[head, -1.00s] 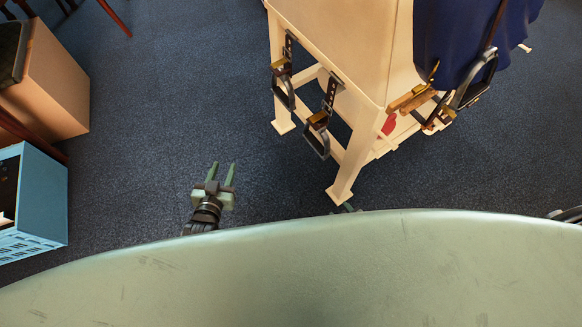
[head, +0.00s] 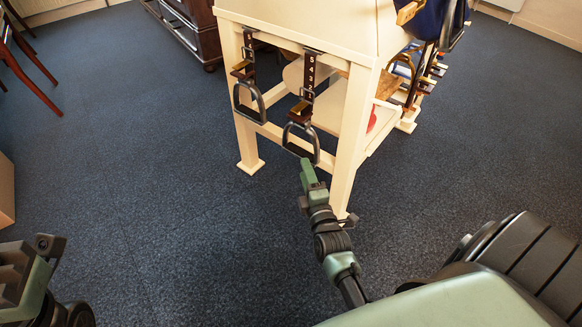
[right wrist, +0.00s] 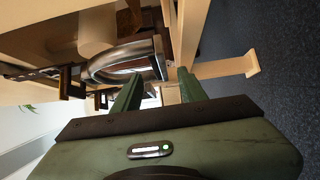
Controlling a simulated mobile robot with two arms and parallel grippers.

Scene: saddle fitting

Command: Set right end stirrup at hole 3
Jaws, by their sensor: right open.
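The right end stirrup (head: 300,140) is a dark metal loop hanging at the end of the pale wooden stand. Its dark strap (head: 310,72) has white numbers, and a brass and brown buckle piece (head: 300,110) sits low on it, near the 1. I cannot tell which hole holds it. My right gripper (head: 307,168) is just below the stirrup. In the right wrist view its two green fingers (right wrist: 158,88) are apart, and the metal stirrup (right wrist: 128,64) lies just beyond the fingertips, not visibly gripped. My left arm's end (head: 38,272) shows partly at lower left; its fingers cannot be made out.
A second end stirrup (head: 249,100) hangs to the left on its own strap. The stand's front leg (head: 350,140) is close to the right of my right gripper. More tack hangs on the stand's right side. The blue carpet (head: 170,190) is clear at left.

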